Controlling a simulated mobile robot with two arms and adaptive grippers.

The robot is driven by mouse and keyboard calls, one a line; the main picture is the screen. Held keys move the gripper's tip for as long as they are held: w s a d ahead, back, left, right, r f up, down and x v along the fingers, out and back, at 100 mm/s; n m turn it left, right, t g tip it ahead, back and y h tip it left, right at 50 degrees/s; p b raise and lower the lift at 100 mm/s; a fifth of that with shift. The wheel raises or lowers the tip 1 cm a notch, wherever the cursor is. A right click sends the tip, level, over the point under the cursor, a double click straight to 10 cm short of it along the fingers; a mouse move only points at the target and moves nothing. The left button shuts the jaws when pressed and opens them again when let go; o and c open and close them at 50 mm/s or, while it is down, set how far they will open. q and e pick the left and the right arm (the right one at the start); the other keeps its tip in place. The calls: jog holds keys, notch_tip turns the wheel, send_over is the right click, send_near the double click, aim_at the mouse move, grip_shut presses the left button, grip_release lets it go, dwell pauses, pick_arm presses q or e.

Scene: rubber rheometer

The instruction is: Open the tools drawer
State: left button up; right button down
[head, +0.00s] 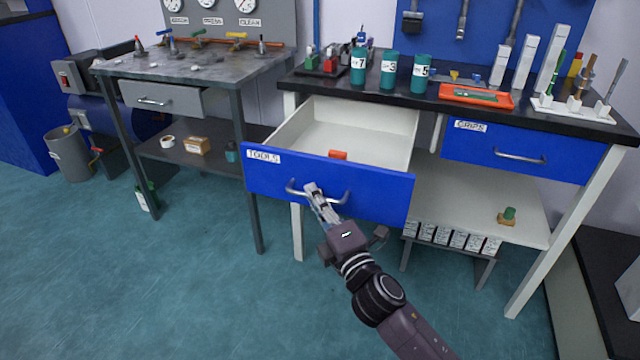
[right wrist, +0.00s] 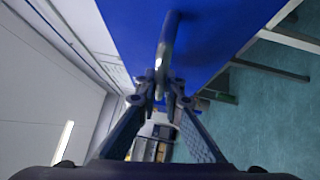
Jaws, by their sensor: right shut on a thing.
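The tools drawer (head: 375,194) has a blue front with a "TOOLS" label and is pulled well out of the workbench in the head view. Its white inside shows, with a small orange-red thing (head: 338,155) near the front panel. My right gripper (head: 312,190) is shut on the drawer's curved metal handle (head: 342,199), near the handle's left part. In the right wrist view the handle (right wrist: 167,45) runs down between the fingertips (right wrist: 167,88), with the blue drawer front (right wrist: 215,40) behind it. My left gripper is not in view.
A second blue drawer (head: 570,160), labelled "GRIPS", is shut at the right. The dark benchtop holds teal cups (head: 389,70), an orange tray (head: 476,97) and a white rack (head: 582,110). A grey bench (head: 185,65) stands at the left. The floor (head: 160,270) in front is clear.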

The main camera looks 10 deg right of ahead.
jog(key=shift+s+a, duration=0.25)
jog(key=shift+s, duration=0.2)
jog(key=shift+f, duration=0.1)
jog(key=c, duration=2.1)
grip_release()
jog(key=v, duration=1.2)
